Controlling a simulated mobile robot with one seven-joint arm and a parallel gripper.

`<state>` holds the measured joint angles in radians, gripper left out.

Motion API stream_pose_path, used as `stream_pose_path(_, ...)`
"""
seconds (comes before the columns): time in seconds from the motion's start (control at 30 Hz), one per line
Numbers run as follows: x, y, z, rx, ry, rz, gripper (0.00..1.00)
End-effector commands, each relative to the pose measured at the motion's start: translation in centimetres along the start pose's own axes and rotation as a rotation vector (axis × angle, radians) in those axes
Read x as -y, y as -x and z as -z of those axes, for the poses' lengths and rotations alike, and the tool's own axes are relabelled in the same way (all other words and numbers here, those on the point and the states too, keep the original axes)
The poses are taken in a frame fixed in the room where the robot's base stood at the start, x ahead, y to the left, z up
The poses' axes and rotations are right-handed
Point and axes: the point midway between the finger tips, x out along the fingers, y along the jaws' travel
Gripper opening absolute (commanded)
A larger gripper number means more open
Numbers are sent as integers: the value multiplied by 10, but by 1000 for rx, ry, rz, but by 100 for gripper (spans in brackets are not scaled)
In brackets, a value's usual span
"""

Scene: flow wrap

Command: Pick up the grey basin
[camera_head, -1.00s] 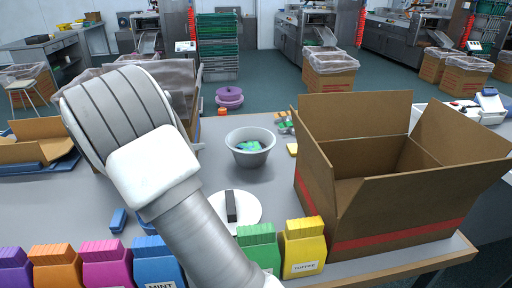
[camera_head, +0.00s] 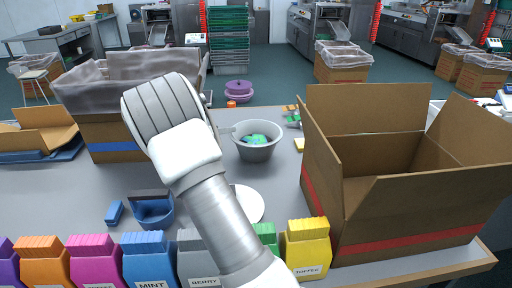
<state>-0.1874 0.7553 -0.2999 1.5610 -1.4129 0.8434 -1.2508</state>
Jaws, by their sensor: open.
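The grey basin (camera_head: 258,155) stands upright on the table, left of the large cardboard box. Green and blue pieces lie inside it. My arm reaches up from the bottom of the view, with its bulky striped joint left of the basin. A small grey part of my gripper (camera_head: 224,130) shows past the arm at the basin's left rim. The rest of the gripper is hidden behind the arm. It is open, and I cannot tell whether it touches the rim.
The open cardboard box (camera_head: 365,200) fills the table's right side. Several coloured bags, including a yellow one (camera_head: 306,246), line the front edge. A white disc (camera_head: 248,203) lies partly behind my arm. A blue holder (camera_head: 153,209) stands left. A lined box (camera_head: 115,130) stands behind.

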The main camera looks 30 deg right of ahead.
Motion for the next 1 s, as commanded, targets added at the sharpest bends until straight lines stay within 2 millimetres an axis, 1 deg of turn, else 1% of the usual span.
stream_pose_path(0.03, 0, -7, 1, 0, 0, 1, 41)
stream_pose_path(0.17, 0, -13, 0, 0, 0, 0, 41)
stream_pose_path(0.27, -2, -23, 1, -1, 0, 2, 41)
stream_pose_path(0.4, -6, -45, 2, -1, -1, 1, 41)
stream_pose_path(0.5, -5, -58, 0, -1, -1, 2, 41)
stream_pose_path(0.63, -6, -65, -1, -1, 1, 0, 41)
stream_pose_path(0.83, -6, -64, -1, -1, 1, -1, 41)
stream_pose_path(0.87, -6, -64, -1, -1, 1, -1, 37)
stream_pose_path(1.0, -6, -64, -1, 0, 0, 0, 12)
